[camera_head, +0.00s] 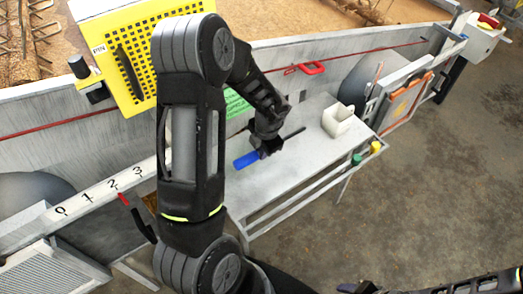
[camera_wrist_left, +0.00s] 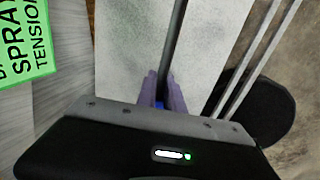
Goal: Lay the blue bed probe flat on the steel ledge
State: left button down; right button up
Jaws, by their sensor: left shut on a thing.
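The blue bed probe has a blue handle (camera_head: 245,160) and a thin dark rod (camera_head: 294,132). My left gripper (camera_head: 266,152) is shut on the probe at its handle, over the steel ledge (camera_head: 285,185). In the left wrist view the fingers (camera_wrist_left: 162,95) close around a small visible bit of blue, and the dark rod (camera_wrist_left: 175,40) runs away from them above the pale ledge (camera_wrist_left: 215,60). I cannot tell whether the probe touches the ledge. My right gripper (camera_head: 358,287) shows partly at the bottom edge; its opening is unclear.
A white open box (camera_head: 338,120) stands at the ledge's right end. Green and yellow caps (camera_head: 375,147) sit by the front rail. A green sign (camera_head: 236,103) and a red handle (camera_head: 311,68) are behind. The ledge's front middle is clear.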

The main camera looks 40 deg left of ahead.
pick_arm(q)
jog(key=b, duration=0.6)
send_over(261, 170)
jog(key=shift+s+d+f, duration=0.1)
jog(key=shift+f, duration=1.3)
jog(key=shift+s+d+f, duration=0.1)
jog(key=shift+f, duration=1.55)
jog(key=shift+w+f, duration=0.1)
jog(key=shift+f, duration=0.95)
jog(key=c, duration=1.6)
grip_release()
jog(key=shift+o, duration=0.4)
jog(key=o, duration=0.3)
jog(key=shift+o, duration=0.7)
jog(key=shift+d, duration=0.1)
